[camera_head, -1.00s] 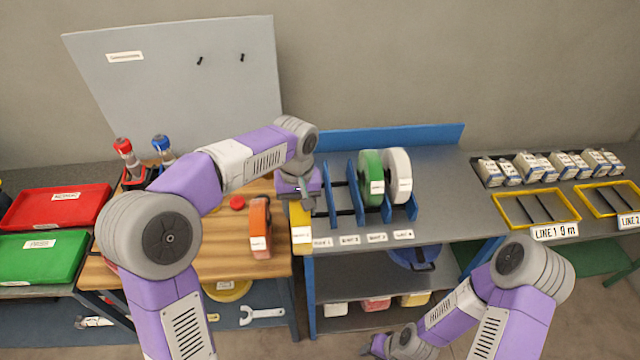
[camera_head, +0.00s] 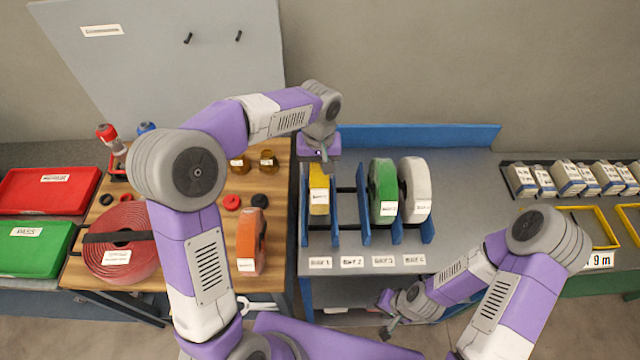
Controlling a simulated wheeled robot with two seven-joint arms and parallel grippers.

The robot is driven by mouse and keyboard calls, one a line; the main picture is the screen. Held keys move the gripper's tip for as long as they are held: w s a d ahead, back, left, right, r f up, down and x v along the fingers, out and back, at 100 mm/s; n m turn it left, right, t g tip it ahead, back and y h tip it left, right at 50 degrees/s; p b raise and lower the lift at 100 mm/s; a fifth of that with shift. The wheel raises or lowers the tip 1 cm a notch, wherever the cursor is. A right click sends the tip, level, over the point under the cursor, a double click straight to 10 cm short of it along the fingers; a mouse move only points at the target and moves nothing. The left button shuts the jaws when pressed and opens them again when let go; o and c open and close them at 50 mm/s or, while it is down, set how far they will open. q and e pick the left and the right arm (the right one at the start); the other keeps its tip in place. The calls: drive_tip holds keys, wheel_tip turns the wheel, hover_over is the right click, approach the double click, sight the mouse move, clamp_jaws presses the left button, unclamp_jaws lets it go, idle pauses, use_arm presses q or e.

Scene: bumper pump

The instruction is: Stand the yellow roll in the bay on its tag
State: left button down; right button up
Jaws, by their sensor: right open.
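The yellow roll (camera_head: 319,206) stands upright in the leftmost bay of the blue rack (camera_head: 336,218), between two blue dividers. Its white tag faces front. My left gripper (camera_head: 322,162) is right above the roll, at its top rear. Its fingers are mostly hidden, so I cannot tell whether it still grips the roll. Small tags (camera_head: 320,262) line the shelf's front edge, one before each bay; their print is too small to read surely. My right gripper (camera_head: 385,318) is open and low, in front of the shelf, away from the rack.
An orange roll (camera_head: 247,238) and a red coil (camera_head: 120,225) are on the wooden bench to the left. Yellow frames (camera_head: 590,228) lie far right.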

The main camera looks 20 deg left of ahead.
use_arm(q)
drive_tip(key=shift+w+f, duration=0.1)
drive_tip(key=shift+f, duration=2.85)
drive_tip(key=shift+c, duration=2.2)
unclamp_jaws()
drive_tip(key=shift+f, duration=0.1)
drive_tip(key=shift+r, duration=0.25)
wheel_tip(320, 180, up, 12)
drive_tip(key=shift+f+p, duration=0.1)
drive_tip(key=shift+p, duration=0.25)
